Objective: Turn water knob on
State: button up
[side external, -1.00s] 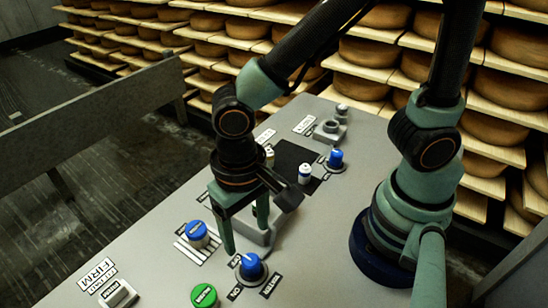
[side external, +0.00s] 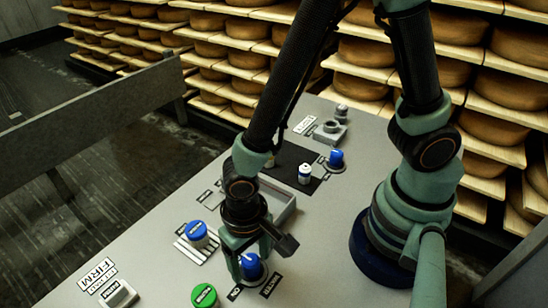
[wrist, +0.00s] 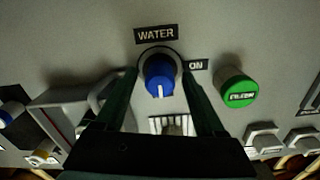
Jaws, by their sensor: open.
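The blue water knob (wrist: 160,72) sits on the grey panel in the wrist view, with a "WATER" label (wrist: 156,34) beyond it and an "ON" label (wrist: 196,65) to its right. Its white pointer mark faces toward the bottom of the wrist picture. My gripper (wrist: 160,84) is open, with one finger on each side of the knob. I cannot tell whether the fingers touch it. In the side view the knob (side external: 251,266) is partly hidden by my gripper (side external: 250,270), which is low over the panel.
Another blue knob (side external: 336,158) is further back. Shelves of cheese wheels (side external: 370,55) stand behind the panel.

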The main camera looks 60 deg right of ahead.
grip_shut()
jog(key=n, duration=0.4)
jog(key=shift+n, duration=0.3)
jog(key=n, duration=0.4)
jog(key=shift+n, duration=0.3)
jog(key=n, duration=0.4)
jog(key=shift+n, duration=2.4)
